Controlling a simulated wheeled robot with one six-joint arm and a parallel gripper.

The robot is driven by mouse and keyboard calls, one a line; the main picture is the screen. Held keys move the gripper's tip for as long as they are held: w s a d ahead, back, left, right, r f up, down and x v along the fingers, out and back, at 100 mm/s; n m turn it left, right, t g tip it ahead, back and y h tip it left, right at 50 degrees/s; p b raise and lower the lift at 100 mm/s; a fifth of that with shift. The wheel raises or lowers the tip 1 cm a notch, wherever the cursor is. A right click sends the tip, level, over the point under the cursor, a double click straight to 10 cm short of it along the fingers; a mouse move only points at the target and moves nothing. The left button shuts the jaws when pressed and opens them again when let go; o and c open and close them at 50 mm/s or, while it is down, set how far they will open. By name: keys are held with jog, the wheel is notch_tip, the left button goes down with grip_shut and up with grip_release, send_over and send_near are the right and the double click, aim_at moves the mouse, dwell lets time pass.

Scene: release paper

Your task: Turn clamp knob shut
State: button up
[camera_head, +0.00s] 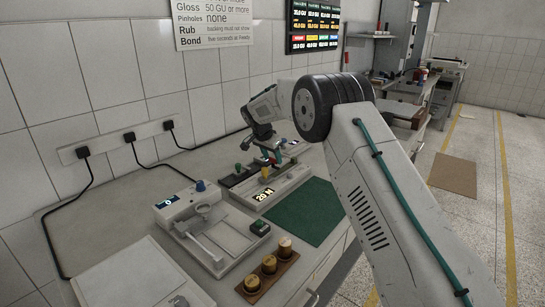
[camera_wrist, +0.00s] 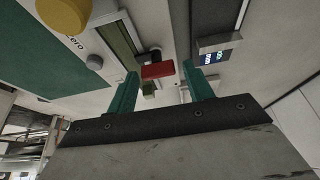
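My gripper (camera_wrist: 160,76) is open, with two teal fingers set apart. In the wrist view a red bar-shaped piece (camera_wrist: 157,71) shows between the fingertips, with a gap on each side; a small green piece (camera_wrist: 148,89) is just below it in the picture. I cannot tell for sure which part is the clamp knob. In the head view my gripper (camera_head: 268,155) is over the grey fixture (camera_head: 297,181) marked 20 N. A yellow upright part (camera_head: 265,172) and a green knob (camera_head: 238,168) stand there. My wrist hides part of the fixture.
A white device (camera_head: 180,207) with a blue knob (camera_head: 200,185) and a display stands to the left. A green mat (camera_head: 306,211) lies bare at right. Brass weights on a wooden block (camera_head: 267,272) sit at the front edge. Wall sockets (camera_head: 127,139) with black cables are behind.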

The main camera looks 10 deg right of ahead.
jog(key=shift+o, duration=0.2)
jog(key=v, duration=0.7)
jog(key=shift+r, duration=0.35)
jog(key=shift+r, duration=0.1)
jog(key=s+d+r+n+y, duration=0.15)
jog(key=s+r, duration=0.35)
jog(key=s, duration=0.5)
jog(key=s+d+r+n+g, duration=0.1)
jog(key=s+d+r+n, duration=0.15)
jog(key=s+r, duration=0.5)
jog(key=s+d+r+n, duration=0.15)
jog(key=s+r, duration=0.25)
jog(key=s, duration=0.7)
jog(key=s+f+n+y, duration=0.1)
jog(key=s+f, duration=0.3)
jog(key=s, duration=1.2)
jog(key=s+d+f+n+y, duration=0.1)
jog(key=s+f+n, duration=0.3)
jog(key=s, duration=1.2)
jog(key=shift+g, duration=0.3)
jog(key=shift+d+n, duration=0.15)
jog(key=shift+n, duration=0.1)
